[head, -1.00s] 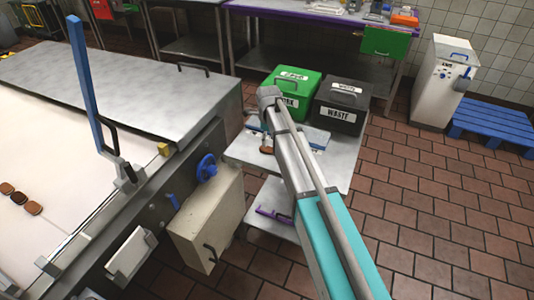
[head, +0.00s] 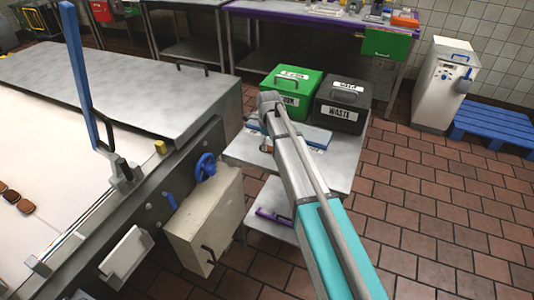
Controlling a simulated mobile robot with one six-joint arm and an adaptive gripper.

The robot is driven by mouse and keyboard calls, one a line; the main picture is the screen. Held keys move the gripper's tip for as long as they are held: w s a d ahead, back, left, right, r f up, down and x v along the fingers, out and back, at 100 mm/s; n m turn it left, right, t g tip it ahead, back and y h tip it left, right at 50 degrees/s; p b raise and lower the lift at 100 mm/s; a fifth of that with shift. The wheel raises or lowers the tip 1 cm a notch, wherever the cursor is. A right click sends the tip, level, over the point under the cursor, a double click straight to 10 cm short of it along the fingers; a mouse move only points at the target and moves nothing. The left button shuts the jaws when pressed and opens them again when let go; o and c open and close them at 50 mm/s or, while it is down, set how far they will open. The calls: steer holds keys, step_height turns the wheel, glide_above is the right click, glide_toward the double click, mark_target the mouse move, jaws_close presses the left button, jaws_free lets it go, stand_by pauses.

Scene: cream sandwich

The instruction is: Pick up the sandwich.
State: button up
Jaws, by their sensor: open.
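Small brown sandwiches (head: 25,207) lie in a row on the white belt at the left edge, partly cut off by the frame. A small brown piece (head: 266,149) shows on the grey trolley (head: 345,165), close beside my arm; I cannot tell whether it is a sandwich. My arm reaches from the bottom up to a joint above the trolley. My gripper is not visible, hidden behind or below that arm end.
A green bin (head: 291,88) and a black waste bin (head: 342,103) stand at the trolley's back. A machine with a blue lever (head: 82,75) and blue handwheel (head: 205,167) fills the left. A blue pallet (head: 495,127) lies right. Tiled floor at right is clear.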

steer(key=shift+f+b, duration=0.7)
steer(key=shift+f, duration=0.3)
steer(key=c, duration=0.9)
